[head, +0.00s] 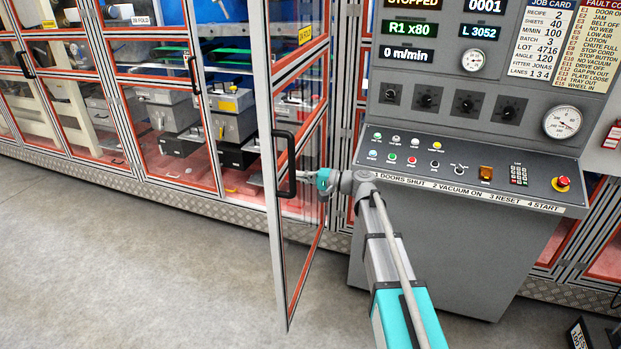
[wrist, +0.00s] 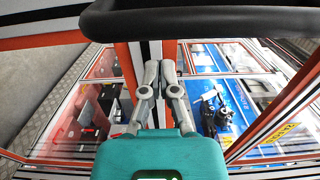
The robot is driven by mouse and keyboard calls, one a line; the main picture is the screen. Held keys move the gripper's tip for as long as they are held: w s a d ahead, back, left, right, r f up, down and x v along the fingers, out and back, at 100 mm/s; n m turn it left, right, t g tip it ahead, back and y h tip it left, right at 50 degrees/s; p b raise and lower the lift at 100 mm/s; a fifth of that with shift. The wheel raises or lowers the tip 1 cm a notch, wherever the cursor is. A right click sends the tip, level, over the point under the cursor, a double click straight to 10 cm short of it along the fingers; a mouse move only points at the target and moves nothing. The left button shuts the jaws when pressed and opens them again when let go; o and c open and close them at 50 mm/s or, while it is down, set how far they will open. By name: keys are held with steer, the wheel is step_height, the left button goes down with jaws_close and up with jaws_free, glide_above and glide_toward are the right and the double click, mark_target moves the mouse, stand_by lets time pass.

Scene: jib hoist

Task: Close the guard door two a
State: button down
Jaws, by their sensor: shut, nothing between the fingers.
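A guard door (head: 276,235) with a silver-and-orange frame and clear panels stands swung out from the machine front in the head view. My gripper (head: 304,177) is at the door, just right of the handle. In the wrist view my gripper (wrist: 160,72) has its grey fingers together and empty, close to the door's frame (wrist: 133,62). I cannot tell whether they touch it.
A grey control console (head: 440,230) stands right of the door, with a red stop button (head: 562,183). Other guard doors (head: 165,130) on the left look shut. The grey floor (head: 130,260) in front is clear. A small dark object (head: 590,335) stands at the lower right.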

mark_target(281, 173)
steer(key=shift+x, duration=2.05)
